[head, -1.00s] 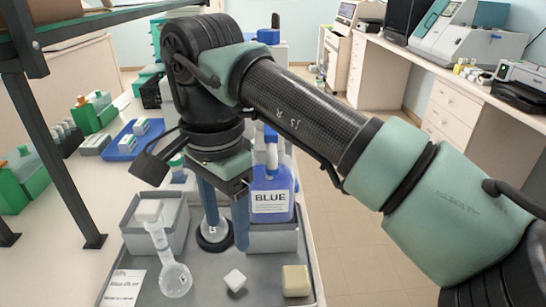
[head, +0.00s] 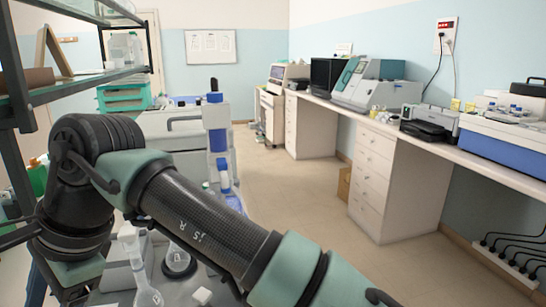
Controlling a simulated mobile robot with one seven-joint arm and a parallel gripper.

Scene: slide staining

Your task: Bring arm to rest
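My arm (head: 190,215) crosses the lower left of the head view, with its elbow-like joint (head: 95,150) at the left.
A clear flask (head: 146,290), a round dark-based item (head: 178,263) and a white block (head: 202,297) are at the bottom. A shelf frame (head: 70,92) stands at the left. A counter (head: 440,140) with instruments runs along the right. The floor (head: 310,190) between is clear.

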